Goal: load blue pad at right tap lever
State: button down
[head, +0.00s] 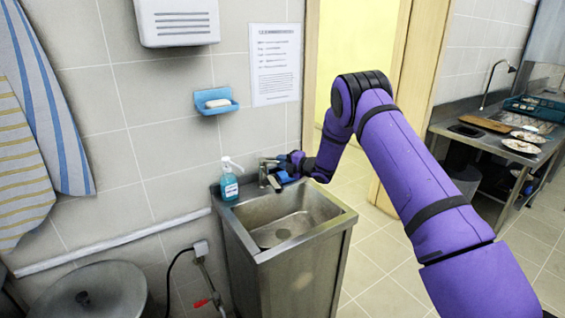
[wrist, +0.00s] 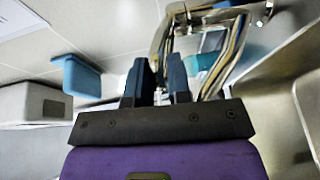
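The metal tap (head: 266,178) stands at the back of the sink, and its spout reaches over the basin. My gripper (head: 280,177) is at the right side of the tap, with blue showing on its fingers. In the wrist view my gripper (wrist: 160,75) has two dark blue finger pads pointing up, with a narrow gap and nothing seen between them. The tap's bright metal (wrist: 232,50) lies just beyond and to the right of the right finger pad (wrist: 177,76). I cannot tell whether the pad touches the lever, and the lever is partly hidden by my gripper in the head view.
A blue soap bottle (head: 229,182) stands on the sink (head: 345,222) left of the tap. A blue soap dish (head: 215,101) hangs on the wall above. A doorway (head: 355,60) and open floor lie right of the sink. A round bin (head: 95,290) stands at lower left.

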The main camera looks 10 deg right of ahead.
jog(key=shift+w+a+r, duration=0.1)
jog(key=shift+w+r, duration=0.1)
jog(key=shift+r, duration=0.4)
jog(key=c, duration=1.1)
grip_release()
jog(key=shift+s+f, duration=0.1)
jog(key=shift+s+d, duration=0.2)
jog(key=shift+d, duration=0.1)
jog(key=v, duration=1)
jog(key=shift+a, duration=0.1)
